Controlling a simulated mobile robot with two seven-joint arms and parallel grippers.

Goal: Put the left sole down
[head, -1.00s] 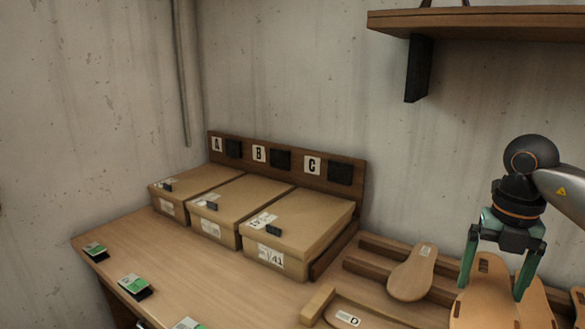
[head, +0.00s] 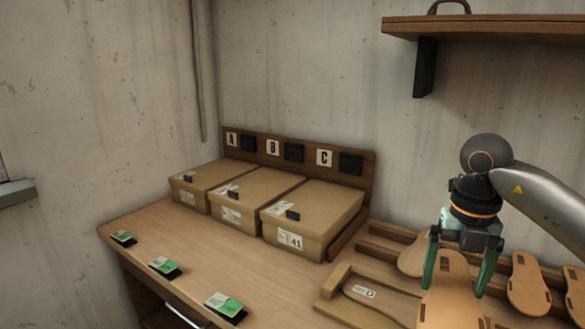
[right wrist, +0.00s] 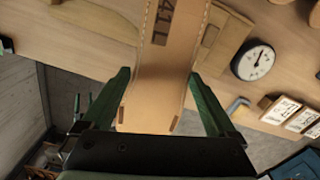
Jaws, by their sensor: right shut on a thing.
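A tan sole (head: 447,290) hangs upright between the fingers of my right gripper (head: 458,280), which is shut on it. In the right wrist view the same sole (right wrist: 165,70) shows a dark marking reading "41 L", with a green finger on each side. A wooden tray marked D (head: 350,303) lies on the bench to the left of the held sole, with a sole-shaped recess in it. The held sole's lower end is cut off by the head view's bottom edge. My left gripper is not in view.
Three lidded boxes (head: 305,212) stand under labels A, B and C at the back. Other soles (head: 528,285) lean in a wooden rack (head: 385,247) behind and beside my gripper. Several green cards (head: 225,304) lie along the front edge. A round dial (right wrist: 254,60) shows in the right wrist view.

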